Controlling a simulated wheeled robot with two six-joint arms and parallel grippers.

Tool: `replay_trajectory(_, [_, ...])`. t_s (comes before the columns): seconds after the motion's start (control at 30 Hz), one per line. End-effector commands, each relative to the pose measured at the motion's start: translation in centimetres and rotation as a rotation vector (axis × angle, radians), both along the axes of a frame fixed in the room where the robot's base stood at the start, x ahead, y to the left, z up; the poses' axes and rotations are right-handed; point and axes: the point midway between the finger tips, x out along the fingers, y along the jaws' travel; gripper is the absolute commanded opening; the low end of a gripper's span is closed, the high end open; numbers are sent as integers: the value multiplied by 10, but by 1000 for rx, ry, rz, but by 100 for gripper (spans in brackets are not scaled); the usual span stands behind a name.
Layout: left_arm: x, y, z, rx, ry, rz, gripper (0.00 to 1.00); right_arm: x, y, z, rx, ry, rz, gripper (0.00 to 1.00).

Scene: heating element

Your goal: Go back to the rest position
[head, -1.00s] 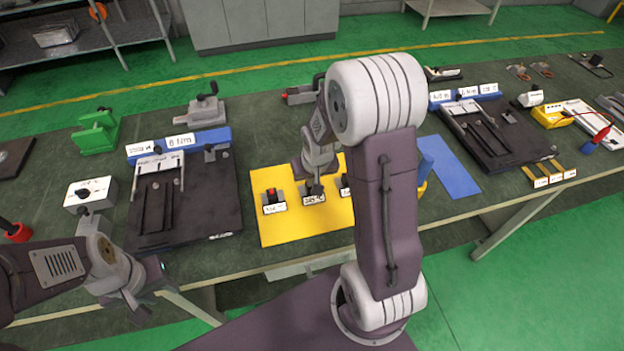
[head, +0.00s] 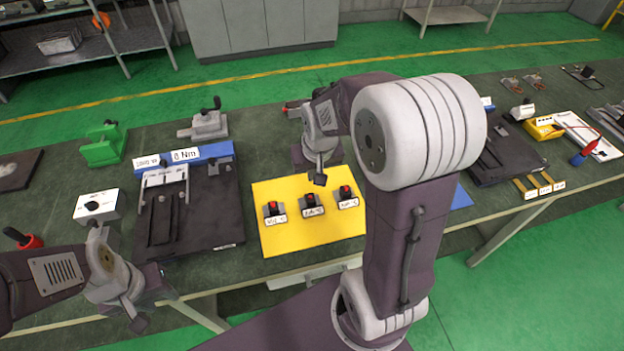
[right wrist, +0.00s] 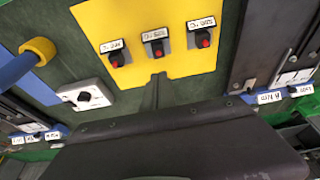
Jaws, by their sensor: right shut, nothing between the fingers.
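My right gripper (head: 320,180) is shut and empty, raised over the back part of the yellow board (head: 268,237). It is apart from the red-topped switches, as far as I can tell. The right arm comes up from the front and bends over at a large pale elbow. My left gripper (head: 138,322) hangs at the table's front edge at the lower left; whether its jaws are open cannot be told. The yellow board also shows in the right wrist view (right wrist: 182,68).
Three labelled red switches, the middle one (head: 312,203) among them, stand on the yellow board. A black fixture plate (head: 215,205), a white box with a knob (head: 97,206) and a green block (head: 103,146) lie left. Another dark plate (head: 510,160) lies right.

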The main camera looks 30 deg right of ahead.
Motion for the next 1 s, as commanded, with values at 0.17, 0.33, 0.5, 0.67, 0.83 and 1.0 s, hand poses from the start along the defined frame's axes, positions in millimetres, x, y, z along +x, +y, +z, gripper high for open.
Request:
replay_trajectory(0.17, [0,0,1,0,0,0,36,-2,1,8,-1,-1,1,0])
replay_trajectory(0.33, [0,0,1,0,0,0,36,-2,1,8,-1,-1,1,0])
replay_trajectory(0.5, [0,0,1,0,0,0,36,-2,1,8,-1,-1,1,0])
replay_trajectory(0.67, [0,0,1,0,0,0,36,0,9,10,-1,-5,25,0])
replay_trajectory(0.83, [0,0,1,0,0,0,36,-63,60,-26,29,116,160,0])
replay_trajectory(1.0, [0,0,1,0,0,0,36,-113,71,-52,47,199,200,0])
